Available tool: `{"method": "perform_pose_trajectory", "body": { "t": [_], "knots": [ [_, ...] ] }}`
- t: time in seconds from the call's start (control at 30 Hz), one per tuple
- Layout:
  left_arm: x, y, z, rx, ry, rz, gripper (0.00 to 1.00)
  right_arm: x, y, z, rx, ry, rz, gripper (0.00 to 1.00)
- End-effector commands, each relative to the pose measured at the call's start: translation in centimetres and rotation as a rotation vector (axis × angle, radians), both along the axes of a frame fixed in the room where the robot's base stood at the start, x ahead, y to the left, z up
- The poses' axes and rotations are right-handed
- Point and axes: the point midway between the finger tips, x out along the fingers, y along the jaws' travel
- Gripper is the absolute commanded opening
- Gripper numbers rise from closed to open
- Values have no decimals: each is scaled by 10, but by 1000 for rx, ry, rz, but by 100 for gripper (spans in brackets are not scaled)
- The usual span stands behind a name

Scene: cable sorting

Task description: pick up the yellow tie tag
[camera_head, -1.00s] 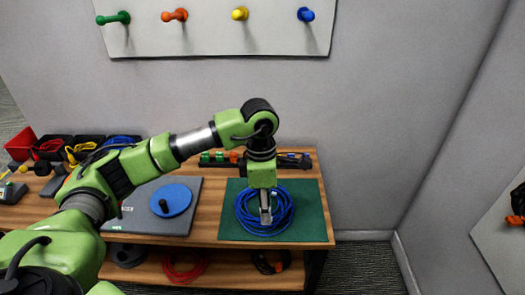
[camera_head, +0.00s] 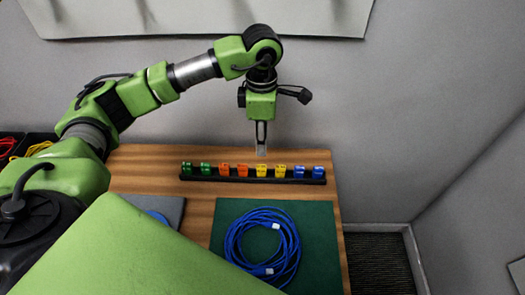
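Two yellow tie tags, one (camera_head: 261,170) and another to its right (camera_head: 280,171), stand in a black rack (camera_head: 250,181) near the back edge of the wooden table. My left gripper (camera_head: 262,151) points down just above and behind the row, in line with the left yellow tag. A small gap shows between its fingertips and the tag. Its fingers look narrow from this side, so I cannot tell how far apart they are. No tag shows in it. My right gripper is not in view.
Green (camera_head: 205,168), orange (camera_head: 242,170) and blue (camera_head: 318,172) tags share the rack, close beside the yellow ones. A coiled blue cable (camera_head: 262,240) lies on a green mat (camera_head: 320,225) in front. A green arm link of mine covers the lower left.

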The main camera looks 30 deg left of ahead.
Motion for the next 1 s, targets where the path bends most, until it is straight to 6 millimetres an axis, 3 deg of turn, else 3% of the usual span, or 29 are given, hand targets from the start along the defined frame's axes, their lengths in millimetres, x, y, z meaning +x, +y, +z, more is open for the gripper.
{"method": "perform_pose_trajectory", "body": {
  "t": [0.17,0.3,0.5,0.77,1.0],
  "knots": [
    [-1,-1,-10,-2,4,0,32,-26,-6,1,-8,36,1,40],
    [-2,0,-36,0,7,1,32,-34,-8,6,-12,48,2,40],
    [-1,0,-72,0,4,0,32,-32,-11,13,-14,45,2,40],
    [0,0,-91,-1,2,1,32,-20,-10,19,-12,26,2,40],
    [2,2,-127,0,3,0,32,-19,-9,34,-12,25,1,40]
  ]
}}
